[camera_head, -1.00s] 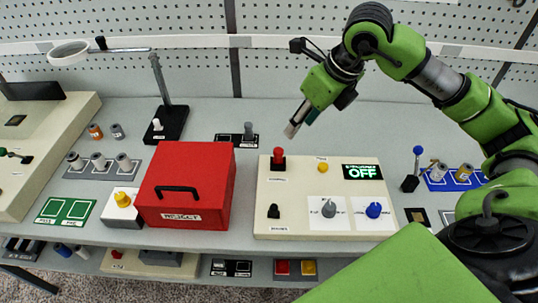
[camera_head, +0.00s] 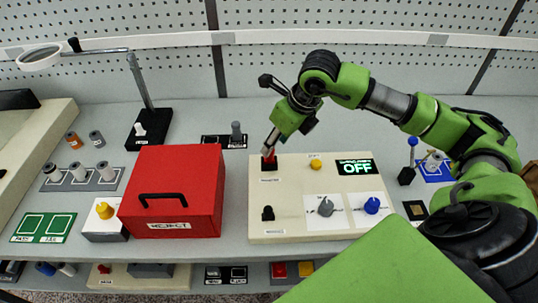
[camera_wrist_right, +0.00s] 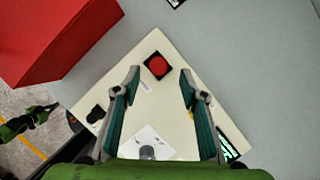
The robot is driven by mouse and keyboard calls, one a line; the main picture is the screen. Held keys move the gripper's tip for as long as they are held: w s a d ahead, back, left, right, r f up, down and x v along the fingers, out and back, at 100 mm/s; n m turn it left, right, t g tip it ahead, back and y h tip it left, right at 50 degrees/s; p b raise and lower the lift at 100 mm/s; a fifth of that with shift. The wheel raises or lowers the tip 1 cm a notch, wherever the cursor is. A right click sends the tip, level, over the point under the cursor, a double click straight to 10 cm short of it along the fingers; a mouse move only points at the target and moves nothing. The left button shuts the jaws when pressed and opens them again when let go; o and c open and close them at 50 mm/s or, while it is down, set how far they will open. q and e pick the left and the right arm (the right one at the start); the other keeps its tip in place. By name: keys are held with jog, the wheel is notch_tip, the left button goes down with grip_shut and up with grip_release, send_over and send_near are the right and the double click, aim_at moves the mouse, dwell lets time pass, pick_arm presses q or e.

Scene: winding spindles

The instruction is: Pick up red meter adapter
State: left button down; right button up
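The red meter adapter (camera_head: 269,163) stands upright in a black holder at the back left corner of the cream panel (camera_head: 290,214). In the right wrist view the adapter (camera_wrist_right: 157,66) is a round red top in a black square, seen from above. My right gripper (camera_head: 268,149) is right above it, its fingers hiding part of it. In the wrist view the right gripper (camera_wrist_right: 159,73) is open, with the adapter showing between and just beyond its fingertips. Contact cannot be told. My left gripper is not in view.
A red reject box (camera_head: 176,190) stands close on the left of the panel. The panel carries a yellow knob (camera_head: 316,164), a green OFF display (camera_head: 356,167), a grey knob (camera_head: 326,207), a blue knob (camera_head: 372,205) and a black knob (camera_head: 268,213). A small black holder (camera_head: 224,141) lies behind.

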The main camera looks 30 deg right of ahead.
aim_at(269, 157)
jog(key=p+x, duration=0.1)
jog(key=x, duration=0.1)
jog(key=p+x, duration=0.1)
jog(key=x, duration=0.1)
jog(key=shift+w+a, duration=0.1)
jog(key=shift+a, duration=0.15)
jog(key=shift+w+f, duration=0.3)
jog(key=shift+f, duration=0.25)
grip_shut()
